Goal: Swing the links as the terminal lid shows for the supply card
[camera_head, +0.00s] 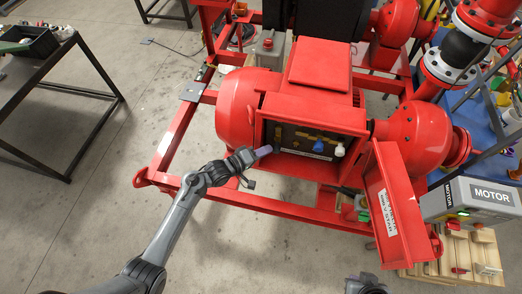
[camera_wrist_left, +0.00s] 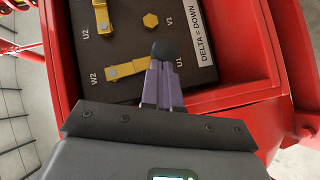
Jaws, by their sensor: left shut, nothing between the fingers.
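The open red terminal box (camera_head: 262,104) has brass links, a blue knob (camera_head: 319,146) and a white knob (camera_head: 339,150) inside. Another link (camera_wrist_left: 102,17) is by U2. A plate (camera_wrist_left: 203,45) reads "DELTA = DOWN". My right gripper (camera_head: 366,284) is partly visible at the bottom edge. No supply card is identifiable.
The red skid frame (camera_head: 275,207) runs below the terminal box. A grey MOTOR box (camera_head: 470,201) stands right of the lid, above a wooden pallet (camera_head: 470,258). A dark table (camera_head: 35,75) is at the left. Open floor lies between table and skid.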

